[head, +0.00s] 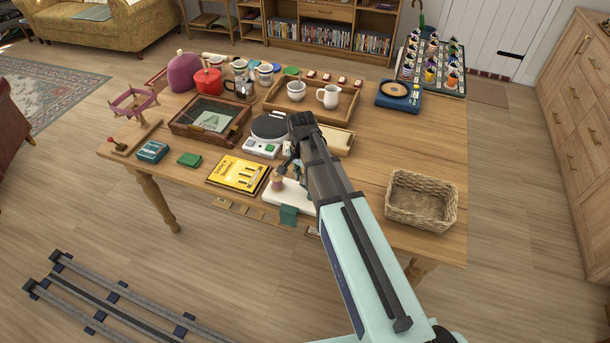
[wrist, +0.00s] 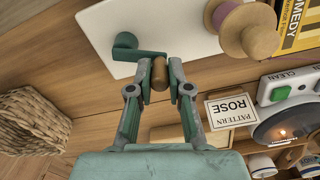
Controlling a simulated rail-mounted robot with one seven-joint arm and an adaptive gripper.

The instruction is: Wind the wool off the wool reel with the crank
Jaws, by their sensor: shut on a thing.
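The wool reel (wrist: 236,24) has wooden ends and pinkish-purple wool on it. It also shows in the head view (head: 277,184), at the white base board (head: 288,197). In the wrist view the board (wrist: 165,25) spans the top. A green crank arm (wrist: 130,48) stands left of the reel, with a brown wooden knob (wrist: 159,73) at its end. My gripper (wrist: 160,80) is shut on this knob, one finger on each side. In the head view my arm hides part of the board and the crank.
A wicker basket (head: 422,200) stands on the right of the table. A PATTERN ROSE card (wrist: 230,109) is right of my fingers. Bare tabletop lies before the basket.

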